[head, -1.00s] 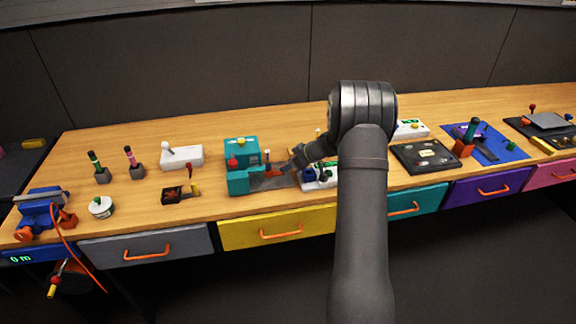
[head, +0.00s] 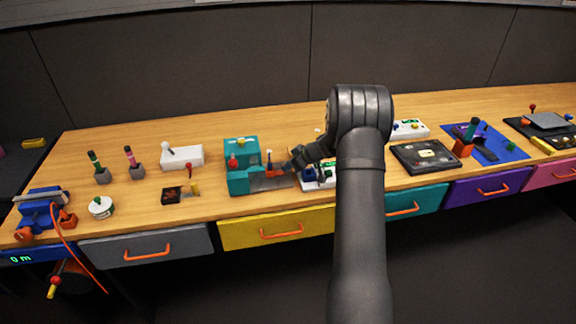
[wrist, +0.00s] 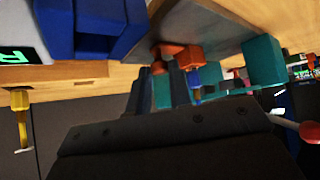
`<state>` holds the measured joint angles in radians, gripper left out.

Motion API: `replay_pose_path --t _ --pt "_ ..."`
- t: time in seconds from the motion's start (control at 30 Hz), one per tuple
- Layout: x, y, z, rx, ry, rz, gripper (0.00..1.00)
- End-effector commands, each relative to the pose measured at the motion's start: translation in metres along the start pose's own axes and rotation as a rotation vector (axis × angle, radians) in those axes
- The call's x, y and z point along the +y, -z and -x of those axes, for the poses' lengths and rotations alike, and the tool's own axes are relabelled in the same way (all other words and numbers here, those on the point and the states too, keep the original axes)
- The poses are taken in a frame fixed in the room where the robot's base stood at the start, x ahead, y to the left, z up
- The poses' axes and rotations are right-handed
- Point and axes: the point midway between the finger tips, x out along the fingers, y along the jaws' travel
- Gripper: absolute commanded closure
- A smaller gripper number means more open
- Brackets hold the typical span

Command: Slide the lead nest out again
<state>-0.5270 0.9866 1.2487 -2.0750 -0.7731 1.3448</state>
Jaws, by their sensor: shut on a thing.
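A teal fixture (head: 238,182) stands on the bench, with a flat grey plate (head: 275,184) extending to its right. A small orange block (head: 272,172), which looks like the lead nest, sits over the plate close to the fixture. My gripper (head: 284,168) reaches in from the right and is shut on this block. In the wrist view, the orange block (wrist: 178,55) is at the dark fingertips (wrist: 163,70), over the grey plate (wrist: 215,28). My fingers partly hide the block.
A white box with blue parts (head: 318,180) stands right beside my gripper, partly behind my arm. A white switch box (head: 182,157) and a small black box (head: 173,196) are to the left. A black panel (head: 425,157) lies to the right. Bare wood lies behind the fixture.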

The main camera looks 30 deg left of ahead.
Motion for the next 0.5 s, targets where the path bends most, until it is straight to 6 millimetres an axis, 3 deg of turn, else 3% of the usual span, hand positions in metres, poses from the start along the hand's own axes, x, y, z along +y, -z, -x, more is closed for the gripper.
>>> replay_pose_path --t 0.3,0.5 --pt "0.028 -0.020 0.019 0.000 -0.001 -0.002 1.00" --pt "0.030 -0.022 0.021 -0.001 -0.003 -0.001 1.00"
